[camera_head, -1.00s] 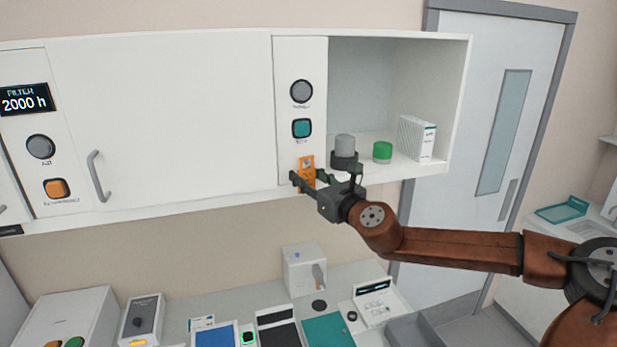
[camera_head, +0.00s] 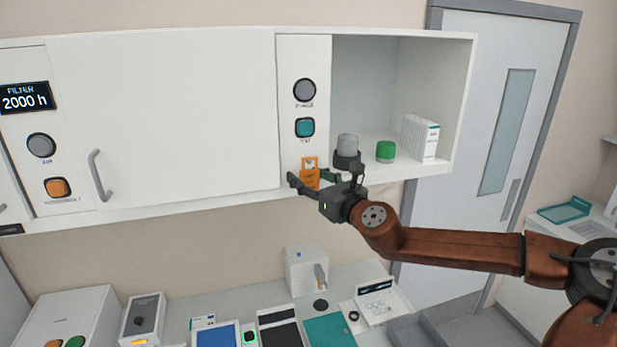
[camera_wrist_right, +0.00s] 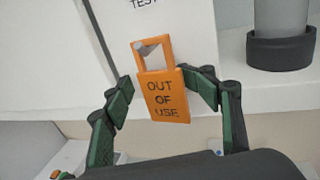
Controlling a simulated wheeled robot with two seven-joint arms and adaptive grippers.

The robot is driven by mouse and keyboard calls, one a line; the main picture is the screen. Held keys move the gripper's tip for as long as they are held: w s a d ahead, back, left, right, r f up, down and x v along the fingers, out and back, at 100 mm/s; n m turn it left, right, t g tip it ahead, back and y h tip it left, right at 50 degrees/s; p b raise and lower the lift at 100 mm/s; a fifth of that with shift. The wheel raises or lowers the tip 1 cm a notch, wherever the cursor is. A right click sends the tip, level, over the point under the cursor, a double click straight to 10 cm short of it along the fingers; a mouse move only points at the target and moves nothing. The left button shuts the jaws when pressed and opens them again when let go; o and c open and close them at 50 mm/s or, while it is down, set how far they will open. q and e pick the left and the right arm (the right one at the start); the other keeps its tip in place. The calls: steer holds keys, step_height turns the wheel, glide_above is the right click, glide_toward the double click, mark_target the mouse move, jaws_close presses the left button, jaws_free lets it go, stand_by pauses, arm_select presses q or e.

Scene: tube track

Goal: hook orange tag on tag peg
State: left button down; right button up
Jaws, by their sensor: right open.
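The orange tag (camera_head: 310,177) hangs at the bottom of the white button panel (camera_head: 304,62), below the teal button. In the right wrist view the tag (camera_wrist_right: 162,95) reads "OUT OF USE" and its square loop is at the top, around a small grey peg (camera_wrist_right: 148,47). My right gripper (camera_head: 313,181) is open; in the right wrist view its green-padded fingers (camera_wrist_right: 160,92) stand on both sides of the tag, with a gap on the left and the right finger very close to the tag's edge. My left gripper is not in view.
An open shelf right of the panel holds a grey cylinder in a dark base (camera_head: 347,148), a green-capped jar (camera_head: 385,151) and a white box (camera_head: 420,138). A counter (camera_head: 260,280) below carries several devices. Free air lies below the cabinet.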

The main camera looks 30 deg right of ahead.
steer(key=shift+s, duration=0.1)
steer(key=shift+s+r, duration=0.1)
steer(key=shift+s, duration=1.1)
steer(key=shift+s+d+r, duration=0.1)
steer(key=shift+s, duration=0.55)
steer(key=shift+s+f, duration=0.2)
steer(key=shift+s, duration=1.6)
